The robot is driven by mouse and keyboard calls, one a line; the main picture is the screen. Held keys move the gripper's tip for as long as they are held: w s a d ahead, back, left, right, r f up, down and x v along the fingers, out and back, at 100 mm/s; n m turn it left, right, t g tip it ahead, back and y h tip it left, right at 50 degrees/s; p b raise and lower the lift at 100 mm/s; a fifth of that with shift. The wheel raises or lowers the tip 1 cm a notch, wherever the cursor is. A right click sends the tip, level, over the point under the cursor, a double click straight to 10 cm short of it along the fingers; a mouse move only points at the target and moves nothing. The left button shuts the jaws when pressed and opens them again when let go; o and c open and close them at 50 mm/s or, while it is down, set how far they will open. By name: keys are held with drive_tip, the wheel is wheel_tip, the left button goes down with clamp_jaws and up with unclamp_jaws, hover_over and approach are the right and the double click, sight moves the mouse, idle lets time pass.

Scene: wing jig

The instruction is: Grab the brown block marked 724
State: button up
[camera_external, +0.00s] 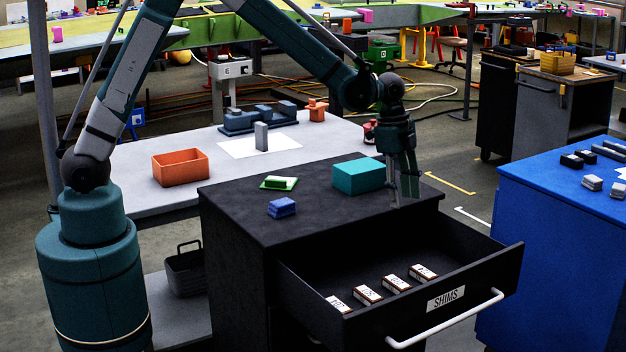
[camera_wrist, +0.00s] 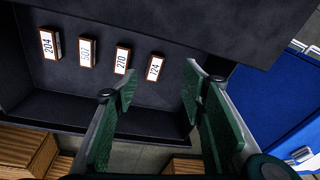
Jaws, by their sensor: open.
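The brown block marked 724 (camera_wrist: 154,68) lies in the open drawer (camera_wrist: 60,105) with a white label on top. It is the rightmost of a row of similar blocks in the wrist view, and its first digit is hard to read. In the external view it appears to be the rightmost block (camera_external: 423,273), though labels there are too small to read surely. My gripper (camera_external: 404,196) points down above the drawer's back edge, apart from the blocks.
Blocks marked 270 (camera_wrist: 122,60), 507 (camera_wrist: 87,52) and 204 (camera_wrist: 50,44) lie left of it. The drawer front (camera_external: 445,298) and side walls stand above the blocks. A teal box (camera_external: 358,176) sits on the black cabinet top near my gripper. A blue cabinet (camera_external: 550,235) stands right.

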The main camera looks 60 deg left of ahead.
sight(424, 271)
drive_tip(key=w+d+f+m, duration=0.1)
drive_tip(key=d+f, duration=0.1)
drive_tip(key=f, duration=0.2)
drive_tip(key=d+f+m, duration=0.1)
drive_tip(key=d+f, duration=0.2)
drive_tip(key=f, duration=0.1)
drive_tip(key=w+d+f+m+g, duration=0.1)
drive_tip(key=d+f, duration=0.2)
drive_tip(key=f, duration=0.1)
drive_tip(key=shift+w+f, duration=0.3)
drive_tip(key=shift+d+f+b, duration=0.1)
drive_tip(key=shift+f+b, duration=0.2)
drive_tip(key=shift+f, duration=0.95)
drive_tip(key=shift+s+d+f+b, duration=0.1)
drive_tip(key=shift+f+b, duration=0.1)
drive_tip(key=shift+f, duration=0.65)
drive_tip(key=shift+d+f+b, duration=0.1)
drive_tip(key=shift+f+b, duration=0.05)
drive_tip(key=shift+f, duration=0.75)
drive_tip(key=shift+s+d+f+b, duration=0.1)
drive_tip(key=shift+f+b, duration=0.1)
drive_tip(key=shift+f, duration=0.65)
drive_tip(key=c, duration=1)
